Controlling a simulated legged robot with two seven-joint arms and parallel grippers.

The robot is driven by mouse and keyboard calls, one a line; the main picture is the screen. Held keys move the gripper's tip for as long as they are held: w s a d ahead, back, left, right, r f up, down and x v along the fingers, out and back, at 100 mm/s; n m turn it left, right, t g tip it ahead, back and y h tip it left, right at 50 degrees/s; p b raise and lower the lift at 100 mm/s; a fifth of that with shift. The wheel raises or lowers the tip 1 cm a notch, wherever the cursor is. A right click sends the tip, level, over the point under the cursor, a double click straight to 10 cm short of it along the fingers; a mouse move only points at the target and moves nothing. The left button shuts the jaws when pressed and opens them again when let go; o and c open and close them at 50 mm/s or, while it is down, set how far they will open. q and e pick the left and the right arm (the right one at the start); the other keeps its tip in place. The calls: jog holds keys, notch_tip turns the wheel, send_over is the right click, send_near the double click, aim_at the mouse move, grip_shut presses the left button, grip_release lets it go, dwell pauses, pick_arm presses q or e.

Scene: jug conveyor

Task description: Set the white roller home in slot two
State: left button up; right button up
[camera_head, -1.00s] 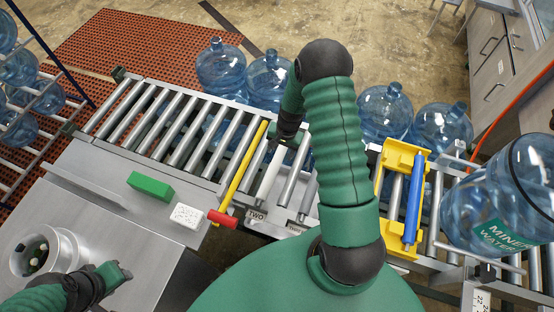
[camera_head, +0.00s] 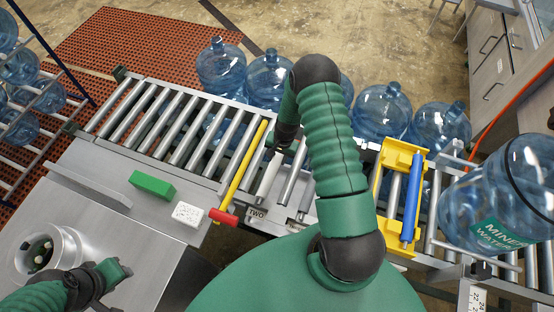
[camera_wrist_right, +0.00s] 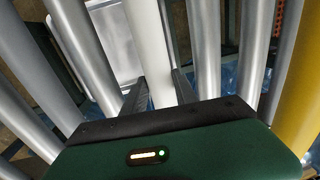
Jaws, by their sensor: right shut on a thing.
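The white roller (camera_head: 267,178) lies in the conveyor row, its near end by the label TWO (camera_head: 256,213). My right gripper (camera_head: 281,147) is at the roller's far part, partly hidden by my forearm. In the right wrist view, the white roller (camera_wrist_right: 147,45) runs between the two dark fingers (camera_wrist_right: 158,92), which are shut on it. It lines up with the gap at slot two; whether its ends are fully seated cannot be told. My left gripper (camera_head: 118,271) is over the grey bench at lower left, away from the roller; its jaw opening is unclear.
A yellow-handled, red-headed hammer (camera_head: 241,180) lies close left of the white roller. A green block (camera_head: 151,185), a white block (camera_head: 187,214) and a white pot (camera_head: 48,250) are on the bench. A yellow frame with a blue roller (camera_head: 411,200) and a large jug (camera_head: 510,195) stand right.

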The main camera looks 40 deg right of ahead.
grip_shut()
